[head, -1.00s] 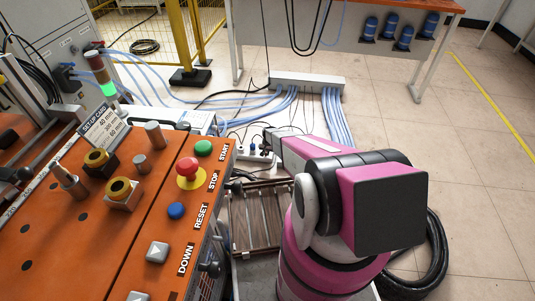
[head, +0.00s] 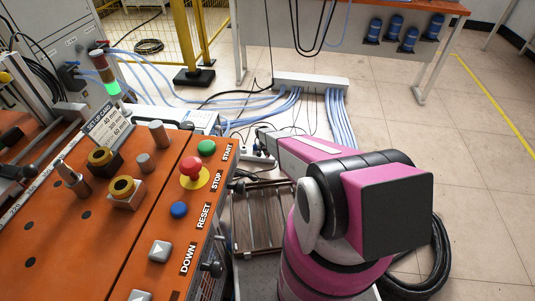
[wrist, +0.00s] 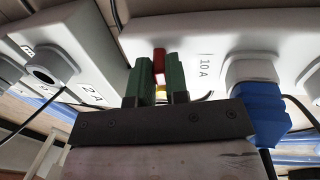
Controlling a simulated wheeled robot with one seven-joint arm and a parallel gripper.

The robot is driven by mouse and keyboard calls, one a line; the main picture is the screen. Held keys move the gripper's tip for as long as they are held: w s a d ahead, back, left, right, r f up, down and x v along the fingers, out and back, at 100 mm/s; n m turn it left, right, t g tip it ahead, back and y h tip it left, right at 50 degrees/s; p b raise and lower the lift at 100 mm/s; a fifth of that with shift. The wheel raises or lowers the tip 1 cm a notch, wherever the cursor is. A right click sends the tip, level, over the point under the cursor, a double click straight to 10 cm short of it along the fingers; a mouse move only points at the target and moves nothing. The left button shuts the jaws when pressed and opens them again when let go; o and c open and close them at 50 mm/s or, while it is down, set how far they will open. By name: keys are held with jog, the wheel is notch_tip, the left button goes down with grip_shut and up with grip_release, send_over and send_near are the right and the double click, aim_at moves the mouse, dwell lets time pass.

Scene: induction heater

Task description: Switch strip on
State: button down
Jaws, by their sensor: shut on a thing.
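In the wrist view, a white power strip (wrist: 205,40) marked "10 A" fills the upper middle and right. A red switch (wrist: 159,62) with a bright pale patch below it shows between the green fingers of my gripper (wrist: 157,84). The fingers are close together on either side of the switch, shut on it. A small yellow patch shows lower in the gap; I cannot tell what it is. In the head view, the white strip (head: 262,160) lies on the floor past the orange panel, partly hidden by my arm.
A blue plug (wrist: 262,110) sits in the strip just right of my gripper. A second white unit (wrist: 65,45) marked "2 A" stands close on the left. Dark cables run nearby. The orange control panel (head: 110,235) is left of my arm; open floor is right.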

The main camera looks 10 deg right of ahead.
jog(key=c, duration=1.4)
grip_release()
notch_tip(320, 180, up, 11)
jog(key=a, duration=0.2)
jog(key=shift+w+f, duration=0.2)
jog(key=shift+w, duration=0.1)
jog(key=s+d+r+n+y, duration=0.1)
jog(key=s+d+r, duration=0.1)
jog(key=s+r, duration=1.5)
jog(key=s+d+r+n+y, duration=0.1)
jog(key=s+d+r+n, duration=0.1)
jog(key=s+r, duration=1.5)
notch_tip(320, 180, up, 4)
jog(key=shift+r+n+t, duration=0.25)
jog(key=shift+n+t, duration=0.05)
